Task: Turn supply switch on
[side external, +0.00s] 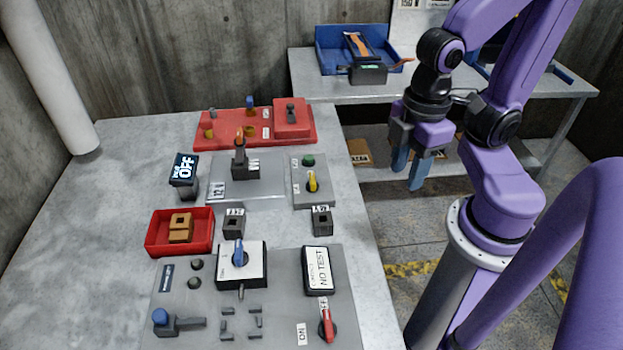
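A red-handled rotary switch (327,325) sits at the front right corner of the grey front panel (190,290). An ON label (303,334) is to its left and another label, apparently OFF, is at its top. The handle stands nearly upright, its upper end near that top label. A blue-handled switch (239,254) sits on a white plate in the middle of the same panel. I cannot tell by name which one is the supply switch. My gripper (409,173) hangs off the table's right side, fingers down, apart and empty, touching nothing.
A small display (184,168) reads OFF. A NO TEST box (318,270) stands behind the red-handled switch. A red bin (208,230) holds brown blocks. The left tabletop is clear.

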